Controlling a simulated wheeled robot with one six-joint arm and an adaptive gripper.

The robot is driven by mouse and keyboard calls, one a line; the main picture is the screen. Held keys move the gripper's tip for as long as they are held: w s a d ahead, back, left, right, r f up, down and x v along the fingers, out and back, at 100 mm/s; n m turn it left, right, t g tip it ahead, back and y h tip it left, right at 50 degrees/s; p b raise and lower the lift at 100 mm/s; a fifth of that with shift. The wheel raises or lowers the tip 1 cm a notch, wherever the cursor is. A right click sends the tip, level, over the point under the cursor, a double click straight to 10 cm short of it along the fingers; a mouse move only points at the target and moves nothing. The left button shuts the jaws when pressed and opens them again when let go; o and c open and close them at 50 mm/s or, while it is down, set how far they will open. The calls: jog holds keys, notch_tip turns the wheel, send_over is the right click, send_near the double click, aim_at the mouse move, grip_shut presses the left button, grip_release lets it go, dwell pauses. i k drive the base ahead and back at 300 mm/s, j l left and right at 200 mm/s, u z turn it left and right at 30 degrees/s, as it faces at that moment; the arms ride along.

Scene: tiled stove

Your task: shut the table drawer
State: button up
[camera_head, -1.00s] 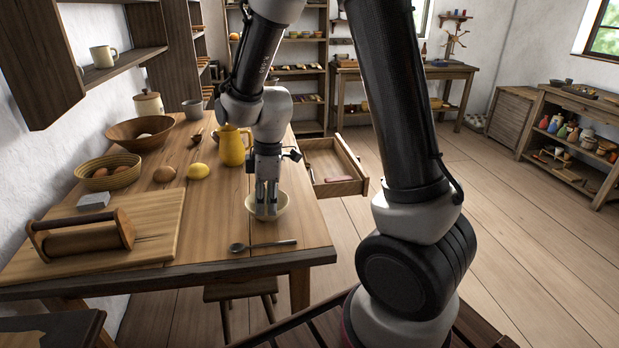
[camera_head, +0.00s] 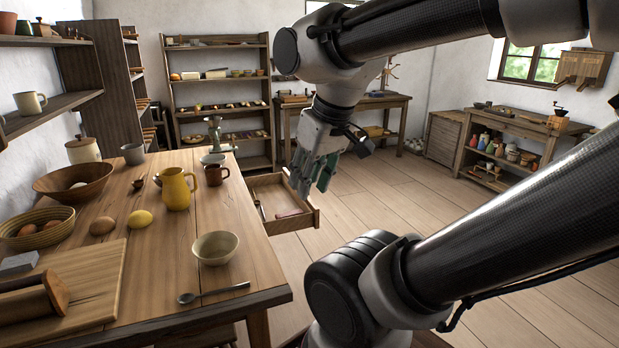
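The table drawer (camera_head: 290,223) is pulled out from the right side of the wooden table (camera_head: 225,222). Its open top shows a few small items inside, one of them reddish. My gripper (camera_head: 314,190) hangs in the air, pointing down, at the drawer's outer right end. Its fingers overlap the drawer's far outer corner in the picture. I cannot tell whether they touch it or how far apart they are. Nothing shows held between the fingers.
On the table stand a yellow jug (camera_head: 176,190), a brown mug (camera_head: 216,175), a cream bowl (camera_head: 215,248) and a spoon (camera_head: 212,293) near the front edge. The floor (camera_head: 375,195) right of the drawer is clear. A workbench (camera_head: 365,104) stands behind.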

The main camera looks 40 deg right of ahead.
aim_at(273, 192)
jog(key=l, duration=0.8)
jog(key=k+l+u, duration=0.15)
jog(key=l, duration=1.4)
jog(key=i+l, duration=0.15)
jog(key=l, duration=0.25)
jog(key=i+l+u, duration=0.15)
jog(key=l, duration=0.25)
jog(key=i+l, duration=0.15)
jog(key=l, duration=0.25)
jog(key=i+l+u, duration=0.1)
jog(key=i+l, duration=0.4)
jog(key=l, duration=0.1)
